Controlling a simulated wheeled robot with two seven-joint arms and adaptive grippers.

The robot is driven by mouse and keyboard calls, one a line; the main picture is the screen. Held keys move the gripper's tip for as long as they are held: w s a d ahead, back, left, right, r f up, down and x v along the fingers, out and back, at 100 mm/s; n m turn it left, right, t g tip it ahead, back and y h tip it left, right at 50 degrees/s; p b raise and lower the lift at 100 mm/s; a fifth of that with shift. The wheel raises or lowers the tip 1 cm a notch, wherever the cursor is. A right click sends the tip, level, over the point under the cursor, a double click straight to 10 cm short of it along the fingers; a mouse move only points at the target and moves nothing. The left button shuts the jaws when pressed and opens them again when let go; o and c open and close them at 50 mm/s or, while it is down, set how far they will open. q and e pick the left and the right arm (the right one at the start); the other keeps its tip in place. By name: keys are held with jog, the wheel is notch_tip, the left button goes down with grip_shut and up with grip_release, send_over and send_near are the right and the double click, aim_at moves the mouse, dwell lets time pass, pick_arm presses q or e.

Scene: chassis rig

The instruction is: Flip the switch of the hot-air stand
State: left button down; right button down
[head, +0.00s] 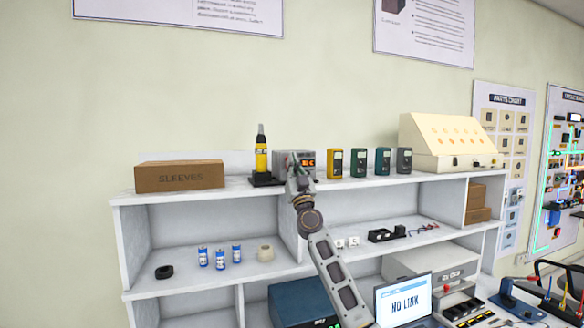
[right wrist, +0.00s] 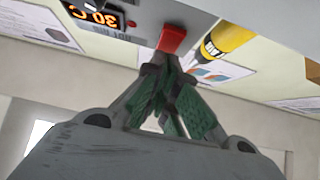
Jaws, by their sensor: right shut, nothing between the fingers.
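The hot-air stand is a grey box (head: 283,157) with a lit orange display on the top shelf, partly hidden behind my right gripper. In the right wrist view its front panel (right wrist: 125,38) appears upside down, with a display reading about 30 C. A red switch (right wrist: 173,38) sticks out of that panel. The yellow hot-air handpiece (head: 261,158) stands upright beside the box; it also shows in the right wrist view (right wrist: 232,37). My right gripper (head: 294,178) is shut and empty. Its fingertips (right wrist: 160,60) are at the red switch, seemingly touching it. My left gripper is out of view.
A SLEEVES box (head: 180,176) stands left on the top shelf (head: 225,190). Several meters (head: 359,162) and a cream sloped panel (head: 450,140) stand to the right. Small cans (head: 220,258) and parts lie on the shelf below. A NO LINK laptop (head: 404,300) is lower right.

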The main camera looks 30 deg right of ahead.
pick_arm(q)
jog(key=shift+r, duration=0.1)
pick_arm(e)
jog(key=shift+w+r, duration=0.15)
jog(key=shift+w, duration=0.1)
dwell(0.4)
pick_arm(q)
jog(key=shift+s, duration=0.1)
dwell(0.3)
